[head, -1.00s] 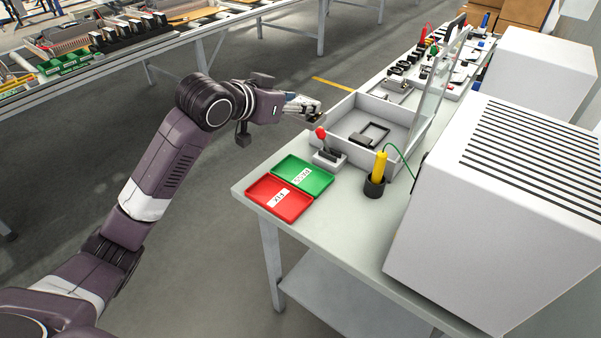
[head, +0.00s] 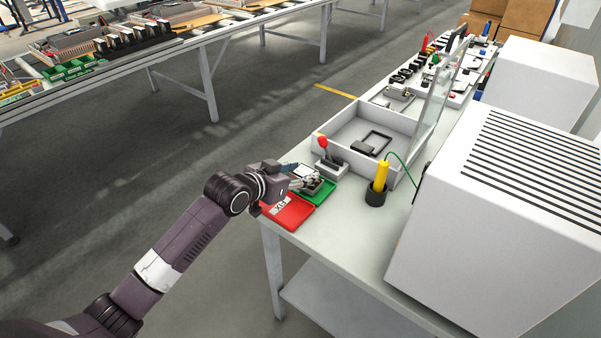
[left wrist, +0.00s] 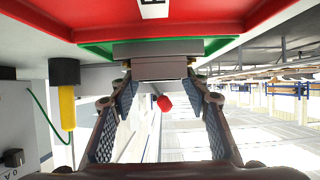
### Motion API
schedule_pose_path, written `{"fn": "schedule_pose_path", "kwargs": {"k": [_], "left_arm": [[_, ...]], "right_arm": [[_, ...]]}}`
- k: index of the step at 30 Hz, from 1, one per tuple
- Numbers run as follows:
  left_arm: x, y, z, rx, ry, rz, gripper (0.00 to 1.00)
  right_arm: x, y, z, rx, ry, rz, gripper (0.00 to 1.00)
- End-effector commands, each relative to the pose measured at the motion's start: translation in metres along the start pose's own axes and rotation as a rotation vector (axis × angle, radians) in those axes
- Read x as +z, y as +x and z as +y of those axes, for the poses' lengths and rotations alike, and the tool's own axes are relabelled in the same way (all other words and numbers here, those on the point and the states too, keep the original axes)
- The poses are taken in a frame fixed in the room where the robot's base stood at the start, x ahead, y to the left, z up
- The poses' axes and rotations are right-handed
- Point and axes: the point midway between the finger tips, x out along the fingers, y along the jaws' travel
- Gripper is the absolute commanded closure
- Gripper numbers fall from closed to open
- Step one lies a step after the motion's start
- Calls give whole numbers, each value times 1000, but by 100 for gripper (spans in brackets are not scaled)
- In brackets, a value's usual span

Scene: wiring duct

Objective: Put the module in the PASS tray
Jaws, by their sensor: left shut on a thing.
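My left gripper (head: 308,182) is over the green tray (head: 322,199), near the table's front left corner. It is shut on the module, a small grey block (left wrist: 166,62), which shows between the fingertips in the left wrist view. The green tray shows right behind the module there (left wrist: 218,46). I cannot tell whether the module touches the tray floor. The gripper covers the green tray's label and much of the tray in the head view. My right gripper is not in view.
The red tray (head: 287,212) adjoins the green one at the table edge. A red-knobbed lever fixture (head: 329,166), a yellow-handled tool (head: 380,178) in a black holder and a grey open box (head: 400,171) stand close by. A large white cabinet (head: 480,210) fills the right.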

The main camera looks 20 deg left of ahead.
Motion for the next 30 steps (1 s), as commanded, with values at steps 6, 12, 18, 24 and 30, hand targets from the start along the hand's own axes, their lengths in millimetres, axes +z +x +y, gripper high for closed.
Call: {"fn": "schedule_pose_path", "kwargs": {"k": [6, 12, 18, 24, 30], "left_arm": [[0, 1, 0, 0, 1, 5, 89], [4, 2, 0, 0, 1, 1, 54], [4, 2, 0, 0, 1, 1, 40], [3, 2, 0, 0, 1, 2, 40], [3, -12, -1, -1, 2, 1, 40]], "right_arm": [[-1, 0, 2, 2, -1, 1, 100], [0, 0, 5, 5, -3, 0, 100], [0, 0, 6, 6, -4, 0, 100], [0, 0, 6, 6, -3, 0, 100], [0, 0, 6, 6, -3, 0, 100]]}}
